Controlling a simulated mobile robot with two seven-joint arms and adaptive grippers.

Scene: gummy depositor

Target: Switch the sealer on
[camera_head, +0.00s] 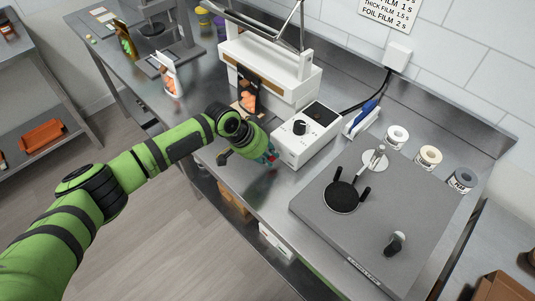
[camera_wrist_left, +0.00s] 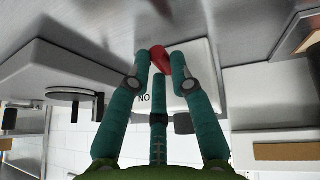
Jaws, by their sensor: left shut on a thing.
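The sealer (camera_head: 265,68) stands at the back of the steel bench, white with a raised metal arm. Its white control box (camera_head: 300,150) has a black dial on top and stands in front and to the right. My left gripper (camera_head: 270,158) is low at the left front side of the box. In the head view the fingers and box side hide most of the switch. My right gripper is out of view.
A grey plate machine (camera_head: 355,225) with a round black pad stands to the right. Several tape rolls (camera_head: 428,156) and a blue-handled tool (camera_head: 362,118) are behind it. Pouches (camera_head: 168,75) stand to the left. The bench's front edge is close under my left arm.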

